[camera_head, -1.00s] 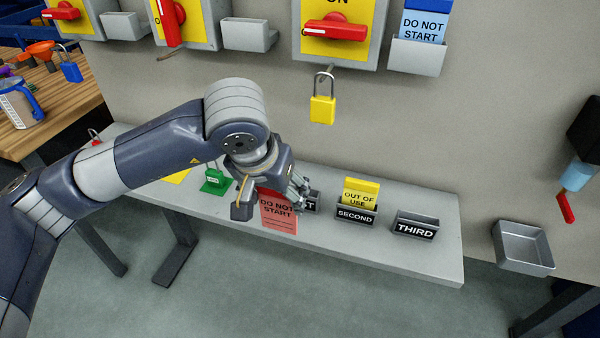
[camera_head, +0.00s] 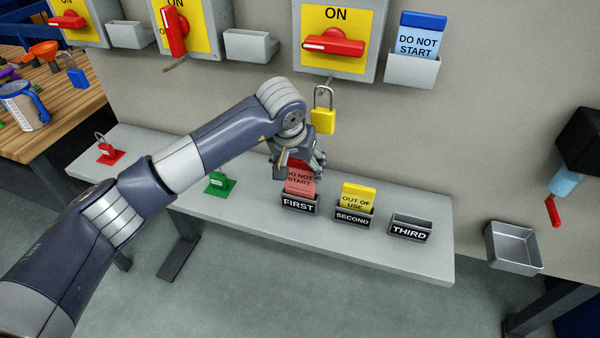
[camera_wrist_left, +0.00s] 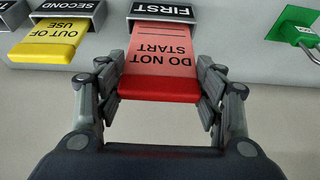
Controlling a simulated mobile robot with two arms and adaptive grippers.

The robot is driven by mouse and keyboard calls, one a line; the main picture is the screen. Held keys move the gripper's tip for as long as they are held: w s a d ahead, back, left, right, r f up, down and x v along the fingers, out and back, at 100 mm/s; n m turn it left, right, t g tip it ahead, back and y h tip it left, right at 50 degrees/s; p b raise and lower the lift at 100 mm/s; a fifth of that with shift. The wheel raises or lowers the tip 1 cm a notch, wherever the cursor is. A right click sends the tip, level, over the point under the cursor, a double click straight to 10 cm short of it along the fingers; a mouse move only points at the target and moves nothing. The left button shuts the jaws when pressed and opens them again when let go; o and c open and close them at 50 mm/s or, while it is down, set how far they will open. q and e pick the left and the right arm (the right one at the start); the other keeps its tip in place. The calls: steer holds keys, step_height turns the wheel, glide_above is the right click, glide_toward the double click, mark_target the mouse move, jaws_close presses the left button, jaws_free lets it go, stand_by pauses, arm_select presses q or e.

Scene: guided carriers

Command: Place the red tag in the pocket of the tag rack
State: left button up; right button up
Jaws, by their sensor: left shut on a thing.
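The red tag (camera_head: 300,182), marked DO NOT START, stands at the pocket labelled FIRST (camera_head: 299,206) of the tag rack on the grey shelf. Its lower end is hidden behind the pocket's front and looks inside it. In the left wrist view the tag (camera_wrist_left: 160,55) runs into the FIRST pocket (camera_wrist_left: 162,12). My left gripper (camera_head: 302,166) is shut on the tag's red top end, with a finger at each side in the wrist view (camera_wrist_left: 160,92). My right gripper is not in view.
A yellow tag (camera_head: 358,197) stands in the SECOND pocket, and the THIRD pocket (camera_head: 410,228) is empty. A yellow padlock (camera_head: 323,120) hangs just above my gripper. A metal tray (camera_head: 514,248) is at right.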

mark_target(300, 174)
arm_select(q)
step_height(300, 174, down, 3)
steer(key=shift+s+f+p, duration=0.1)
steer(key=shift+p, duration=0.5)
steer(key=shift+d+f+p, duration=0.15)
steer(key=shift+p, duration=0.15)
steer(key=shift+w+f, duration=0.25)
steer(key=shift+f, duration=0.05)
steer(key=shift+f+b, duration=0.2)
steer(key=shift+b, duration=0.1)
steer(key=o, duration=1.1)
steer(key=shift+r, duration=0.1)
steer(key=shift+c, duration=0.2)
